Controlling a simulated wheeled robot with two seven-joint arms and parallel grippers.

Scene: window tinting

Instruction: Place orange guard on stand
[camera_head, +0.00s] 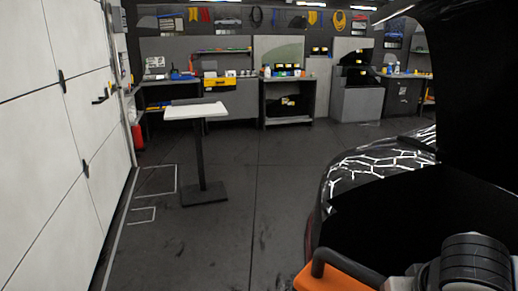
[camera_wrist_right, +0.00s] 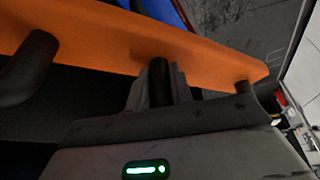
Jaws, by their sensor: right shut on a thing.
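The orange guard (camera_head: 335,280) is at the bottom of the head view, right of centre, with a dark handle on it. It also crosses the top of the right wrist view (camera_wrist_right: 105,37) as a long orange bar with dark posts. My right gripper (camera_wrist_right: 162,88) is shut on a dark post of the guard; the fingertips are partly hidden. A stand with a flat white top (camera_head: 197,111) and a dark post and base is across the floor, left of centre, well away from the guard. Its top looks bare. My left gripper is out of view.
A dark glossy car (camera_head: 375,165) with an open, raised panel fills the right side. A white panelled door (camera_head: 60,130) runs along the left. Workbenches and shelves (camera_head: 289,103) line the back wall. The grey floor (camera_head: 255,165) between car and stand is clear.

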